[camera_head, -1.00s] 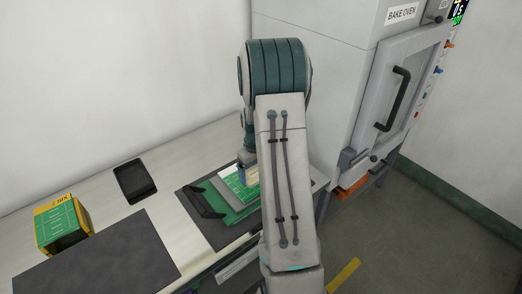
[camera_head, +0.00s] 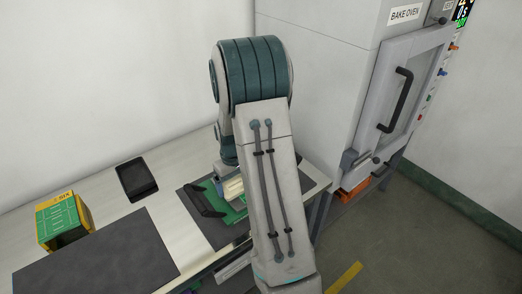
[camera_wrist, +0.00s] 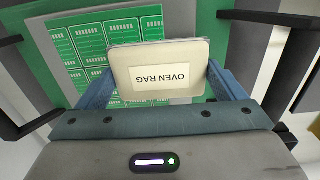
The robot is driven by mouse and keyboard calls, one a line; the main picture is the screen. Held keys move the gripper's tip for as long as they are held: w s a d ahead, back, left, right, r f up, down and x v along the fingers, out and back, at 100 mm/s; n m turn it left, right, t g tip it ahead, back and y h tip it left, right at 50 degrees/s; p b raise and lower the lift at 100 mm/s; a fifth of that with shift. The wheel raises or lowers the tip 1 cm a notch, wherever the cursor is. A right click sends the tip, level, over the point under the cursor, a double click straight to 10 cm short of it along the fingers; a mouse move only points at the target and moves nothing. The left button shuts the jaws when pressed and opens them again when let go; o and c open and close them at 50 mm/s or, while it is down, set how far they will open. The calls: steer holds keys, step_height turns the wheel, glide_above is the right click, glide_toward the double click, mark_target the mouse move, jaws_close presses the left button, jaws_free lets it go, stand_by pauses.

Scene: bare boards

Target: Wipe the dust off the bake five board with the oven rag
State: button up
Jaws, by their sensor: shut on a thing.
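The oven rag (camera_wrist: 158,56), a pale block with a label reading OVEN RAG, is held between the blue fingers of my gripper (camera_wrist: 155,85) in the wrist view. In the head view the rag (camera_head: 232,188) shows beside my arm. My gripper is shut on it, over a green board (camera_wrist: 229,20) with white printed outlines. The same board (camera_head: 240,206) is partly hidden by my arm in the head view. I cannot tell whether the rag touches the board. Whether dust lies on the board is not clear. A black handle-like bar (camera_head: 203,200) lies at the board's left side.
A dark mat (camera_head: 214,231) lies under the board. The bake oven (camera_head: 395,100) stands right.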

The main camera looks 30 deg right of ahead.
steer(key=shift+a+r, duration=0.25)
steer(key=shift+a, duration=0.1)
steer(key=shift+r+p, duration=2.4)
steer(key=shift+r, duration=1.4)
